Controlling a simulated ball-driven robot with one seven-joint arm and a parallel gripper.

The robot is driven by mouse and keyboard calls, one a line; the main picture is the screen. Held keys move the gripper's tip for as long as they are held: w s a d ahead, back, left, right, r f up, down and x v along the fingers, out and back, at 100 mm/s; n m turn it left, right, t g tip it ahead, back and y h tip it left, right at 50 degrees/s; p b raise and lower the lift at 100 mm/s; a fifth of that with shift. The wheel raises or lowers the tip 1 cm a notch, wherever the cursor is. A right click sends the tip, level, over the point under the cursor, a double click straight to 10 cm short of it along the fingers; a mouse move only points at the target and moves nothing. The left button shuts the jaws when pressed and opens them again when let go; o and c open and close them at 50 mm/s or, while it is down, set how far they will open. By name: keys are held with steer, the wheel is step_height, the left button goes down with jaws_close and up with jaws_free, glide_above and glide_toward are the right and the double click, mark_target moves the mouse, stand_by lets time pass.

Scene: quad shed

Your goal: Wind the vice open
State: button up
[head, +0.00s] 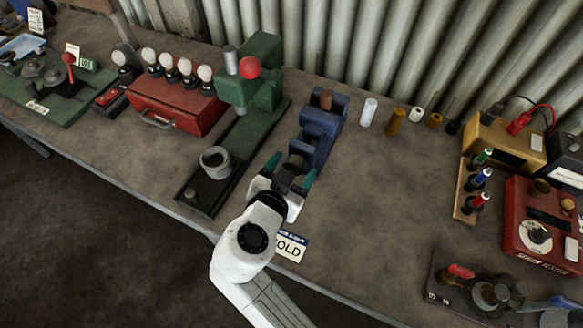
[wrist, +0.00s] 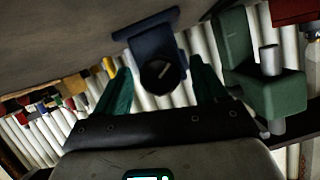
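The blue vice (head: 324,118) stands on the bench, in the middle of the head view. It also shows in the wrist view (wrist: 150,40). A dark round knob (wrist: 160,77) is on the vice's near end, facing my gripper; a light line crosses its face. My gripper (head: 290,173) is at this near end, its teal fingers spread. In the wrist view the fingers (wrist: 160,82) stand to either side of the knob, with gaps visible. I cannot tell whether the fingertips reach past the knob's face. The vice's jaws are too small to judge.
A green press (head: 262,85) with a red ball stands close left of the vice, its dark base reaching toward the bench's front edge. A card (head: 291,246) reading "OLD" lies by my arm. Small cylinders (head: 369,112) stand right of the vice. Bench right of my gripper is clear.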

steer(key=c, duration=1)
steer(key=shift+a+n+h+b, duration=0.15)
steer(key=shift+n+h+b, duration=0.15)
steer(key=shift+n+h, duration=0.7)
steer(key=n+h, duration=0.1)
steer(key=n, duration=0.1)
steer(key=shift+n+g, duration=0.4)
steer(key=n+h, duration=0.1)
steer(key=n, duration=0.1)
steer(key=n+h+b, duration=0.1)
steer(key=n, duration=0.1)
steer(key=shift+a+f+h, duration=0.15)
steer(key=shift+h, duration=0.25)
steer(key=o, duration=1.1)
steer(key=shift+c, duration=0.2)
